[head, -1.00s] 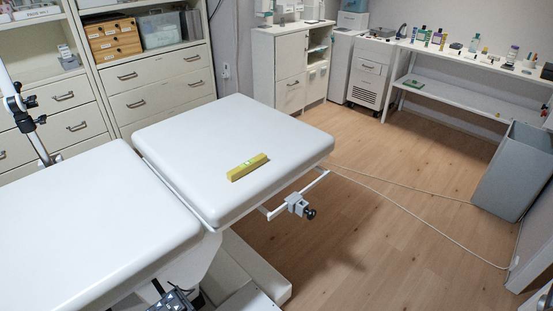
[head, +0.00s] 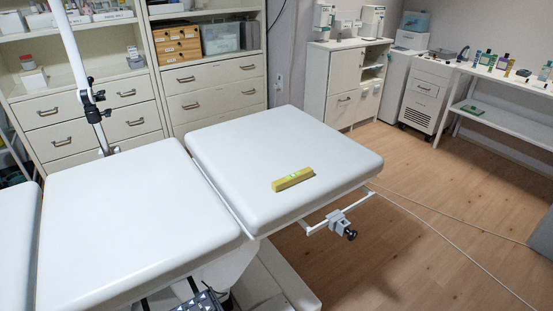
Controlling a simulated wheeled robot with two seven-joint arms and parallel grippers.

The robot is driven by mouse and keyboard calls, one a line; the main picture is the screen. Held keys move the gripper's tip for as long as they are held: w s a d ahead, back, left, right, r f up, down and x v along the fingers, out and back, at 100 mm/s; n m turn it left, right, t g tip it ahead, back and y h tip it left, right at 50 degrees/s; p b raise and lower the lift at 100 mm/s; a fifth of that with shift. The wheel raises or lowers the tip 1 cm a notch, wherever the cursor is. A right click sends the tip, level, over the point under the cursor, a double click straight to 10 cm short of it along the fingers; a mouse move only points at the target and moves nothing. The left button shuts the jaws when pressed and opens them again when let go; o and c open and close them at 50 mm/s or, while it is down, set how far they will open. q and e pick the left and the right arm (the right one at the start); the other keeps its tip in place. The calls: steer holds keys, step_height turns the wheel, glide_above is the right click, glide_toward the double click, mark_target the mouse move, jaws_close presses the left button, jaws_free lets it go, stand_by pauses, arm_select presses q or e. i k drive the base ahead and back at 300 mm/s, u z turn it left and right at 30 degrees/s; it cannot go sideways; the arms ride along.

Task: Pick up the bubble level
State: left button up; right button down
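The bubble level (head: 293,179) is a short yellow bar with a pale green vial in its middle. It lies flat on the white end section of the couch (head: 262,135), close to that section's front edge. Nothing covers it. Neither of my grippers is in the head view, so I cannot see their state.
The couch's middle section (head: 120,220) lies to the left. A rail with a grey clamp and black knob (head: 340,221) sticks out at the couch's front right. A cable runs over the wooden floor (head: 420,210). Drawer cabinets (head: 215,90) stand behind; a bench (head: 500,95) holds bottles.

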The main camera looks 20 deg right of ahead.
mark_target(282, 183)
steer(key=k, duration=1)
steer(key=z, duration=1.55)
steer(key=i, duration=3.6)
steer(key=u, duration=2.3)
